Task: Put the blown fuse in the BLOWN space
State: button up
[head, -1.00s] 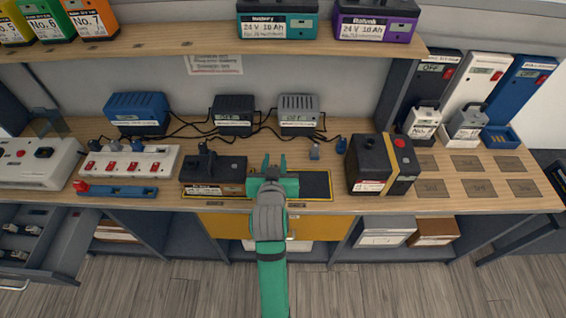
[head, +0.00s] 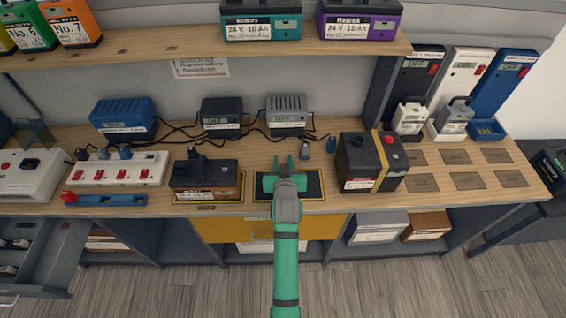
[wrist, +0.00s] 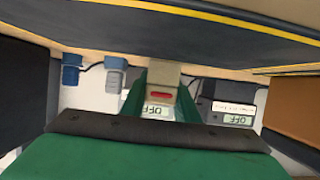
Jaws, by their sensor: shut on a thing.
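My gripper (head: 290,163) is over the dark mat (head: 313,188) with the yellow border, near the middle of the bench. In the wrist view its green fingers (wrist: 161,98) are shut on a small beige block with a red mark (wrist: 162,80), which looks like the blown fuse. The block is too small to make out in the head view. I cannot read a BLOWN label in any view, so I cannot tell which place is the BLOWN space.
A black battery with a yellow band (head: 373,162) stands right of my gripper, and a dark boxed unit (head: 205,177) stands left. Chargers (head: 287,115) with cables line the back. Several flat grey plates (head: 421,182) lie at the right. A drawer (head: 40,255) is open at lower left.

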jog(key=shift+f, duration=0.25)
jog(key=shift+f, duration=0.15)
jog(key=o, duration=1)
